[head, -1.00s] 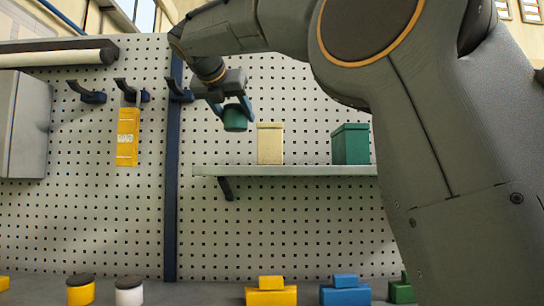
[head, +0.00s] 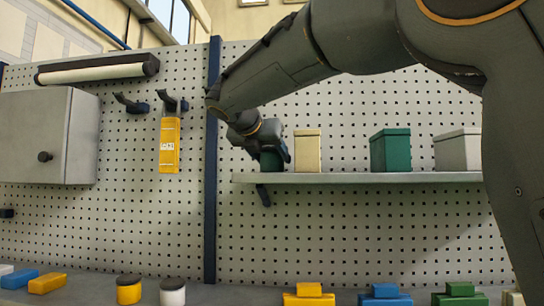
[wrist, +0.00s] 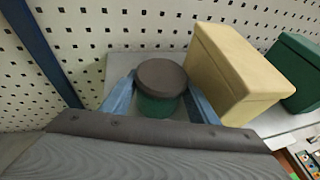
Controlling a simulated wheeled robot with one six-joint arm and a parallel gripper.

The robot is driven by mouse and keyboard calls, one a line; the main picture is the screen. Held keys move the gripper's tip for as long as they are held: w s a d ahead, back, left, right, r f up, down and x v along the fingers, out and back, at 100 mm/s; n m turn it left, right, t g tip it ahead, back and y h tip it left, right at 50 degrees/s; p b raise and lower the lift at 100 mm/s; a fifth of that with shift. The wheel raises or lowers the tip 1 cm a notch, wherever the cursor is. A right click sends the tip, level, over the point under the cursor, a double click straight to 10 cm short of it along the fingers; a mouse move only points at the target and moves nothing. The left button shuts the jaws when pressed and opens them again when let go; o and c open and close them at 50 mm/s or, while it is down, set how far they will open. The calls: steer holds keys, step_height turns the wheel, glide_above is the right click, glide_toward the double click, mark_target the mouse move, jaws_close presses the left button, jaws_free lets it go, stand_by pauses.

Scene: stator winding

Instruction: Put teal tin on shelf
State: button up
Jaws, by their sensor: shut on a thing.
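The teal tin (wrist: 160,103) is a small green-teal cylinder with a dark brown lid, upright between the two fingers in the wrist view. It also shows in the head view (head: 270,161), partly hidden by my gripper. My gripper (head: 273,152) is shut on the tin at the left end of the shelf (head: 360,178). In the wrist view, my gripper's blue fingers (wrist: 158,100) flank the tin. The tin is over the shelf's left end and looks at or very near its surface; contact with the shelf is hard to tell.
A cream box (head: 307,152) stands just right of my gripper, very close to the right finger. A green box (head: 391,150) and a grey-white box (head: 458,150) stand further right. A yellow tag (head: 169,145) hangs left of the blue post (head: 211,200). Several blocks lie on the bench below.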

steer(key=shift+f, duration=0.15)
steer(key=o, duration=1.5)
steer(key=shift+c, duration=0.2)
steer(key=b+v, duration=0.4)
steer(key=v, duration=0.8)
steer(key=shift+r+b, duration=0.2)
steer(key=shift+b, duration=0.1)
